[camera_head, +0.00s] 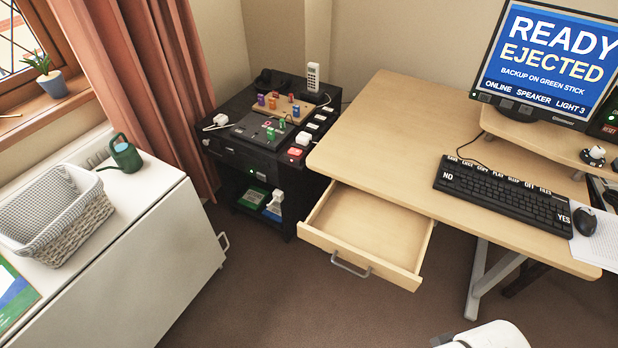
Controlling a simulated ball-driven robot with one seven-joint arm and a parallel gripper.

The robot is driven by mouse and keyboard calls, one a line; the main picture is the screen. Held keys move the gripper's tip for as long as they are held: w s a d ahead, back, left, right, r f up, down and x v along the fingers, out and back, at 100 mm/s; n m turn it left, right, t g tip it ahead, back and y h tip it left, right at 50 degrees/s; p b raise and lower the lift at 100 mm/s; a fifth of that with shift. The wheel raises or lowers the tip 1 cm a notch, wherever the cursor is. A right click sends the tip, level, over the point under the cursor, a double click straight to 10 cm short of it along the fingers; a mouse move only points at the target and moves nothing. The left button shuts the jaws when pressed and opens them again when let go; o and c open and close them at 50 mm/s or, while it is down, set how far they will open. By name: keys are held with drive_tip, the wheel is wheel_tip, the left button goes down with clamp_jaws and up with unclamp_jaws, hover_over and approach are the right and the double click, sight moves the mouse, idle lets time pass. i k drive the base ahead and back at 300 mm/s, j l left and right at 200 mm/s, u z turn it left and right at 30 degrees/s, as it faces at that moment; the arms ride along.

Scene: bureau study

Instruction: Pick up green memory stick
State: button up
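Small green upright pieces (270,133) stand on a dark panel on top of the black cabinet (262,160) by the corner. One of them may be the green memory stick, but they are too small to tell for sure. Orange and purple pieces stand behind them on a wooden block (285,107). My gripper's fingers are not in view. A white rounded part at the bottom edge, right of centre, seems to belong to my arm, well apart from the cabinet.
An open, empty drawer (363,225) juts from the desk (395,130), right of the cabinet. The monitor (548,62) reads "READY EJECTED, BACKUP ON GREEN STICK". A white unit (150,262) with a wicker basket (58,215) stands left. Carpet between is clear.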

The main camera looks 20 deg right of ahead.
sight(272, 135)
drive_tip(key=i+l+u, duration=0.1)
drive_tip(key=i, duration=0.4)
drive_tip(key=i+l+u, duration=0.1)
drive_tip(key=i, duration=0.4)
drive_tip(key=i+l+u, duration=0.1)
drive_tip(key=i, duration=0.45)
drive_tip(key=i+l, duration=0.2)
drive_tip(key=l, duration=0.15)
drive_tip(key=i+l, duration=0.45)
drive_tip(key=l, duration=0.25)
drive_tip(key=j+u, duration=0.05)
